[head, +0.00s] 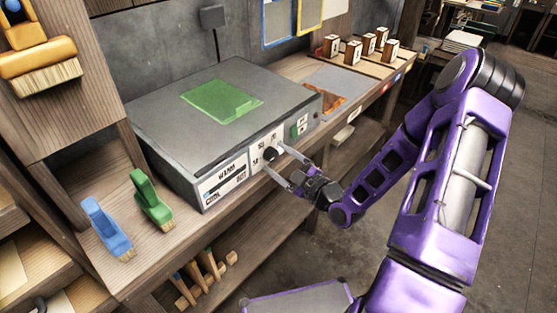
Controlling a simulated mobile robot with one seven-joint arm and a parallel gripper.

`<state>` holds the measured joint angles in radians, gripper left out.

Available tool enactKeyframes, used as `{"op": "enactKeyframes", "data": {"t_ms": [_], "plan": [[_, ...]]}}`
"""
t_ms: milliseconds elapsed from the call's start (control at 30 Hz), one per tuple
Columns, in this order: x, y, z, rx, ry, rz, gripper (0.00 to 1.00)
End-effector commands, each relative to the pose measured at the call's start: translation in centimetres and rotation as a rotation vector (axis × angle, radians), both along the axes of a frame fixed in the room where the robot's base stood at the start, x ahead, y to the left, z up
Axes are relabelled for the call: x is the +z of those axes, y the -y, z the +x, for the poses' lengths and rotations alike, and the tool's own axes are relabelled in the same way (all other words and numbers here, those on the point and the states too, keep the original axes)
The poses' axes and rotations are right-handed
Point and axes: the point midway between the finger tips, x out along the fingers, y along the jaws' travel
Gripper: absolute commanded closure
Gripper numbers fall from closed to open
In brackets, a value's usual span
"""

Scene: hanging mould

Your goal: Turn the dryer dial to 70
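The dryer (155,125) is a grey box on the wooden bench, its front panel facing the lower right. Its dark round dial (270,154) sits on a white plate with small numbers around it; a "70" seems to show above the dial. The direction the dial points is too small to tell. My gripper (274,160) is at the front panel with its two fingers spread apart, one to the upper right of the dial and one to the lower left. I see a gap between fingers and dial, but contact cannot be told for certain.
A green sheet (221,101) lies on the dryer. Blue (108,228) and green (151,200) brushes stand at the left. Wooden blocks (353,52) stand at the back right. Floor is open at the right.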

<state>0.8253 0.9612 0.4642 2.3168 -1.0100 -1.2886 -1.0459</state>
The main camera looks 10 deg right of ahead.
Motion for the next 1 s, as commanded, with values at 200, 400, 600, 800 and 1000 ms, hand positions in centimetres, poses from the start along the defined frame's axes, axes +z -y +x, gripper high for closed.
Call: {"op": "enactKeyframes", "data": {"t_ms": [200, 400, 600, 800, 1000], "plan": [[-0.01, 0.03, -0.02, 0.000, 0.000, 0.000, 0.62], [0.00, 0.04, -0.02, 0.000, 0.000, 0.000, 0.98], [0.01, 0.06, -0.02, -0.001, -0.004, 0.005, 1.00], [0.06, 0.07, -0.02, -0.001, -0.034, 0.047, 1.00], [0.14, 0.10, -0.01, -0.001, -0.109, 0.149, 1.00]]}}
